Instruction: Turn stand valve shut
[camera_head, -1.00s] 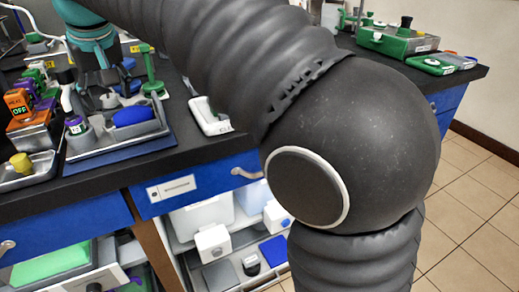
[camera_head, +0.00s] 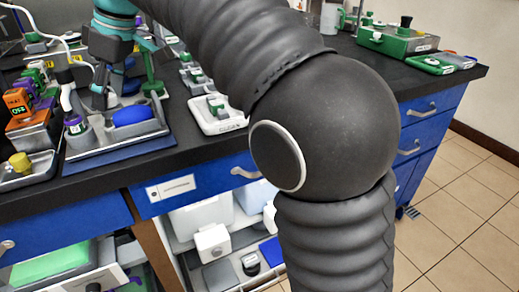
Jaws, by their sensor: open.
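My gripper (camera_head: 101,92) points down at the upper left of the head view, over the back of a grey tray (camera_head: 118,142). Its jaws are open, and I see nothing held between them. A green upright stand (camera_head: 150,72) with a wider green base is just right of the gripper, and a gap shows between them. It may carry the stand valve, but I cannot make out a valve handle or its position. The gripper's fingertips are small and dark, and I cannot tell whether they touch anything.
A blue rounded object (camera_head: 132,115) and a purple-marked cup (camera_head: 76,126) are on the tray. Orange blocks (camera_head: 18,104) stand at left. A white tray with green parts (camera_head: 217,113) sits right of it. My arm hides much of the bench; green cases (camera_head: 398,40) stand at far right.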

